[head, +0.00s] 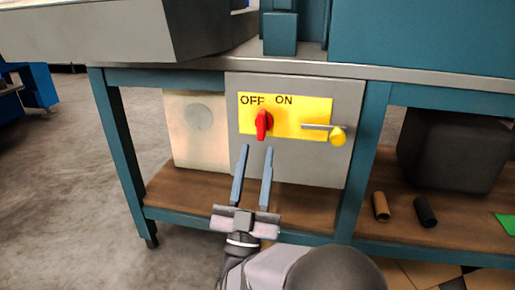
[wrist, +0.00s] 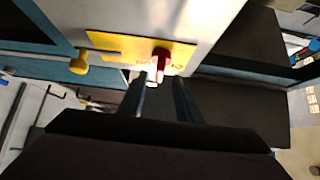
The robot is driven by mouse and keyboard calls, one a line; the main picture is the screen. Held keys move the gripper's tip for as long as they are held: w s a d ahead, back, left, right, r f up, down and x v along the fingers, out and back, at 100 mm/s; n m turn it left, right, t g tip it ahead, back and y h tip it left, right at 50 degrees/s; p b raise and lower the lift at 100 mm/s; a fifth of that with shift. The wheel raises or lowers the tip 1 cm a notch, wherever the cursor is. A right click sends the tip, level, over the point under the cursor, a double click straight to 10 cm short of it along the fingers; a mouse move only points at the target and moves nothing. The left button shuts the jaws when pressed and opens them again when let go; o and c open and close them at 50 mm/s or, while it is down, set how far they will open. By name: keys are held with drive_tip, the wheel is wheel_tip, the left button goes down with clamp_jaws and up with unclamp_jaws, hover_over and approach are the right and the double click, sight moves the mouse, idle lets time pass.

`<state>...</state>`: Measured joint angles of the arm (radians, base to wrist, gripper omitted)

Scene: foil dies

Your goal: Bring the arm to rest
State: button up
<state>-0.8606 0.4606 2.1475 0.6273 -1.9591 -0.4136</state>
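My gripper (head: 257,148) is in front of the grey switch box, its two long fingers apart with nothing between them. In the head view its tips lie just below the red rotary knob (head: 262,124). The knob sits on a yellow panel (head: 286,128) marked OFF and ON and stands roughly upright, near the OFF label. In the wrist view the gripper's fingers (wrist: 166,78) reach towards the knob (wrist: 161,58). I cannot tell from these views whether a finger touches it. My arm comes up from the bottom of the head view.
A yellow padlock-like piece (head: 338,136) on a rod is at the panel's right. The grey box (head: 290,165) stands under a teal bench, beside a pale box (head: 190,145). A dark bin (head: 452,152) and two small cylinders are on the right shelf. Open floor lies left.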

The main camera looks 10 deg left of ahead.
drive_tip(key=shift+w, duration=0.1)
drive_tip(key=w+a+f+n+g+y, duration=0.2)
drive_tip(key=f+n+g+y, duration=0.2)
drive_tip(key=f+g, duration=0.15)
drive_tip(key=w+a+f+n+g+y, duration=0.1)
drive_tip(key=a+f+n+g+y, duration=0.1)
drive_tip(key=f+n+g+y, duration=0.3)
drive_tip(key=d+f+g+h+p, duration=0.25)
drive_tip(key=d+g+p, duration=0.2)
drive_tip(key=p, duration=0.25)
drive_tip(key=s+d+r+m+g+h+p, duration=0.2)
drive_tip(key=s+d+r+g+p, duration=0.15)
drive_tip(key=d+p, duration=0.35)
drive_tip(key=s+d+r+m+g+h+p, duration=0.2)
drive_tip(key=s+d+p, duration=0.35)
drive_tip(key=p, duration=0.25)
drive_tip(key=s+d+r+m+g+h+p, duration=0.1)
drive_tip(key=s+d+r+m+g+p, duration=0.15)
drive_tip(key=d+p, duration=0.5)
drive_tip(key=s+d+r+m+g+h+p, duration=0.15)
drive_tip(key=s+d+r+g+p, duration=0.35)
drive_tip(key=s+r+p, duration=0.5)
wheel_tip(320, 180, up, 35)
drive_tip(key=t+p, duration=0.1)
drive_tip(key=p, duration=3.3)
drive_tip(key=shift+d+m, duration=0.3)
drive_tip(key=shift+f, duration=0.15)
